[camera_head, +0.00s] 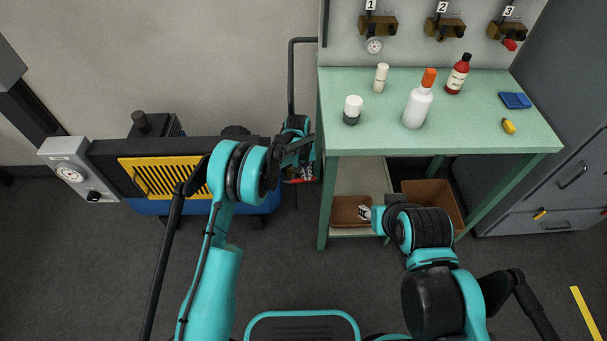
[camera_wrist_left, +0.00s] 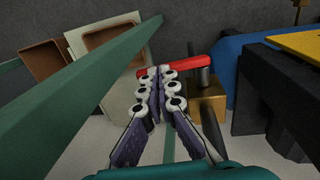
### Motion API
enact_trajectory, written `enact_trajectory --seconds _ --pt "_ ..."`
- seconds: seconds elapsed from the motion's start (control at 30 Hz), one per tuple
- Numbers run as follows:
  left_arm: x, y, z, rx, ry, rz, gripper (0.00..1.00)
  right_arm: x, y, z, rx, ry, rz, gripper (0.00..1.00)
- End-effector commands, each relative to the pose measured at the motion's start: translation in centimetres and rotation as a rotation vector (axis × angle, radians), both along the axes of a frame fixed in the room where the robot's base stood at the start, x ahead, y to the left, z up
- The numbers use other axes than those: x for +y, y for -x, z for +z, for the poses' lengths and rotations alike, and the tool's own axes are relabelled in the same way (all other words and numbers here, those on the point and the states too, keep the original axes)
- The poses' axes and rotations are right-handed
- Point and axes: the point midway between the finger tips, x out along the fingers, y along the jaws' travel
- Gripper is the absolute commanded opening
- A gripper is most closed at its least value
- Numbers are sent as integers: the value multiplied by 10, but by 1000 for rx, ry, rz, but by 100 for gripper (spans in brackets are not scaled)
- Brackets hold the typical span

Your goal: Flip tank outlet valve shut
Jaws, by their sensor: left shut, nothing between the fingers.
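The tank outlet valve has a red lever (camera_wrist_left: 190,64) and a brass body (camera_wrist_left: 207,104) in the left wrist view. The lever lies crosswise just beyond my left fingertips, which hide part of it. Contact cannot be told. My left gripper (camera_wrist_left: 157,75) is shut and empty. In the head view, my left gripper (camera_head: 304,173) is low beside the bench's left leg, where a bit of the red lever (camera_head: 292,181) shows; the arm hides most of the valve. My right gripper (camera_head: 365,212) is in front of the bench's lower shelf; its fingers are too small to judge.
The green bench (camera_head: 340,140) carries bottles, a blue item and a yellow item. Brown bins (camera_head: 430,190) sit beneath it. The blue tank unit with a yellow grille (camera_head: 160,178) stands left. A black pipe (camera_head: 291,80) rises between them. Grey drawers (camera_head: 540,222) stand right.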

Motion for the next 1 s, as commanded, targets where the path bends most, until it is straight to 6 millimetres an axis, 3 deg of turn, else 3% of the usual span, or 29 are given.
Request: enact_trajectory --seconds 1.0 --pt "-6 0 -7 1 -43 1 0 0 0 -4 0 0 0 40"
